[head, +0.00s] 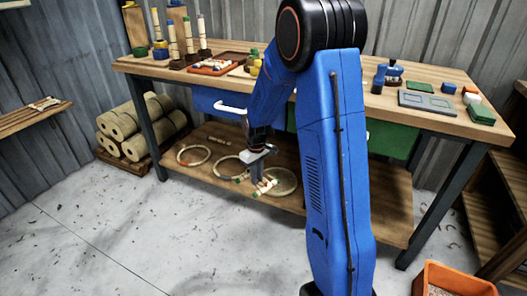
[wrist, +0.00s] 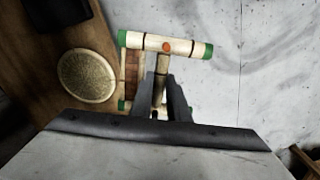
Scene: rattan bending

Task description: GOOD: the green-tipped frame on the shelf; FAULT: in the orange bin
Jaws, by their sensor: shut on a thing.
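My gripper (head: 259,178) is shut on a green-tipped frame (head: 268,186), low in front of the workbench's lower shelf. In the wrist view the frame (wrist: 186,47) shows a pale bar with green ends, dark bands and an orange-red spot near its middle. A short pale stem runs from the bar down between the jaws (wrist: 160,100). Part of a second green-tipped piece shows behind it; the jaws hide the rest. The orange bin (head: 428,272) stands on the floor at the lower right, with some pale bits inside. A wooden wall shelf (head: 22,120) at the left carries a small pale frame.
The workbench (head: 440,118) has tools, trays and posts on top. Its lower shelf (head: 350,205) holds rattan hoops (head: 194,155). Rattan rolls (head: 135,130) are stacked left of the bench. Wooden shelving (head: 490,225) stands at the right. The floor at the front left is clear.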

